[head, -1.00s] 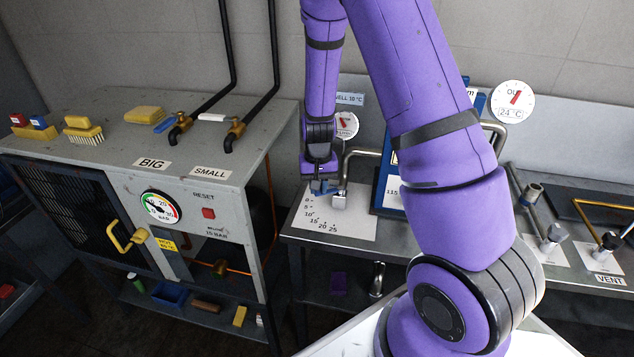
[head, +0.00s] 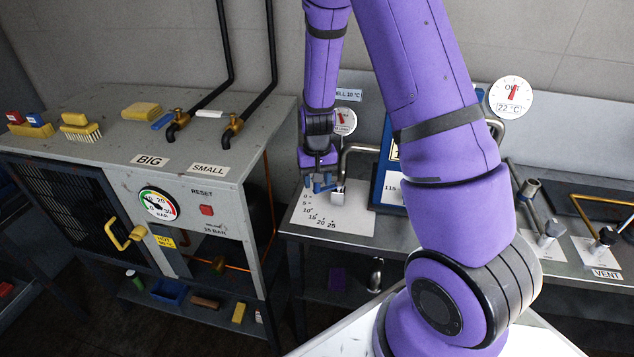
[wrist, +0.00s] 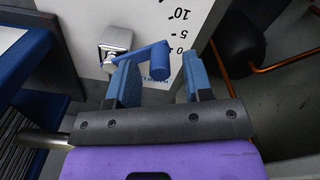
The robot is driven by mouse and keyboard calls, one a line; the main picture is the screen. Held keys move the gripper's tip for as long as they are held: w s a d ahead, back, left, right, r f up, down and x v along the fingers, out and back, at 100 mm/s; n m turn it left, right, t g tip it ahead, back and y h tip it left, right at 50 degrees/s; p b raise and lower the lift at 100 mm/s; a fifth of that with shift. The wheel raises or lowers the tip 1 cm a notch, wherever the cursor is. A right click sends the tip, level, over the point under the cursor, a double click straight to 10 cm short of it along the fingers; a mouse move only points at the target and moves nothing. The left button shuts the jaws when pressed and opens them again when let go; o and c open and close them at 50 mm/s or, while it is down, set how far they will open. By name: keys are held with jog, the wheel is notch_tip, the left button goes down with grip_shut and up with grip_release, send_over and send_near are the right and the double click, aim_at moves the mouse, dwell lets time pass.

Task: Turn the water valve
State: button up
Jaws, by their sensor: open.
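The water valve is a metal block (wrist: 114,42) on a white card (wrist: 150,15) with a printed scale, and a blue lever (wrist: 150,54) sticks out of it. The lever's thick end lies near the 0 mark in the wrist view. In the head view the metal block (head: 338,188) stands on the card (head: 345,215) below my wrist. My gripper (wrist: 158,72) is open, with one blue finger to each side of the lever's end; whether a finger touches it I cannot tell. My gripper (head: 320,182) partly hides the lever in the head view.
A round OUT gauge (head: 510,97) reads 22 °C at the back right. A blue-framed board (head: 379,185) stands just right of the card. The grey machine (head: 110,180) with brass taps stands to the left. Other valves, one marked VENT (head: 607,274), are at right.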

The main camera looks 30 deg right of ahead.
notch_tip(320, 180, up, 10)
jog(key=shift+f, duration=0.25)
dwell(0.6)
jog(key=s+a+r+n+t, duration=0.1)
jog(key=s+a+r, duration=0.1)
jog(key=s+r, duration=0.45)
jog(key=s+a+r+n+t, duration=0.1)
jog(key=s+a+r+t, duration=0.15)
jog(key=r, duration=0.75)
jog(key=s+a+r+n+t, duration=0.1)
jog(key=s+r, duration=0.3)
jog(key=s, duration=0.4)
jog(key=s+a+r+n, duration=0.1)
jog(key=s+r, duration=0.3)
jog(key=s, duration=0.4)
jog(key=shift+s+r+t, duration=0.15)
jog(key=shift+r+t, duration=0.15)
jog(key=shift+t, duration=0.05)
dwell(3.1)
